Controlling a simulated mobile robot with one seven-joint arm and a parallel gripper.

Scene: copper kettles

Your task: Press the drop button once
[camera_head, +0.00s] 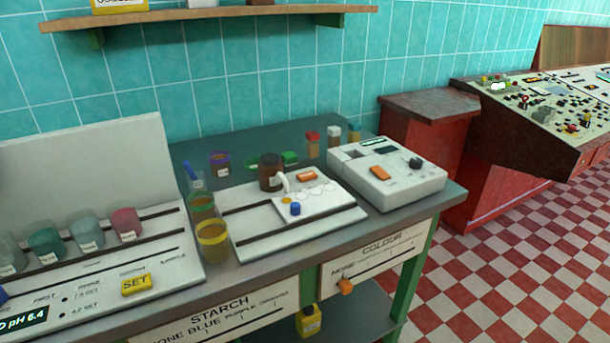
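I cannot read a label marked drop on any button. On the bench, a white board (262,240) carries a brown bottle (271,163) with a white curved spout. Close to the bottle is an orange button-like block (307,176). In front of it is a white tile (318,205) with round wells, one holding something yellow. A small blue knob-like piece (295,209) stands at the tile's near left. A grey-white instrument (412,191) to the right has another orange block (381,173) and a dark knob (415,163). My gripper is not in view.
Left are a yellow SET button (136,284), several labelled jars, and a jar with a yellow band (213,240). Small capped bottles (313,144) stand at the back. A shelf (210,14) hangs above. Checkered floor (500,260) is clear at right, before a red control desk (500,190).

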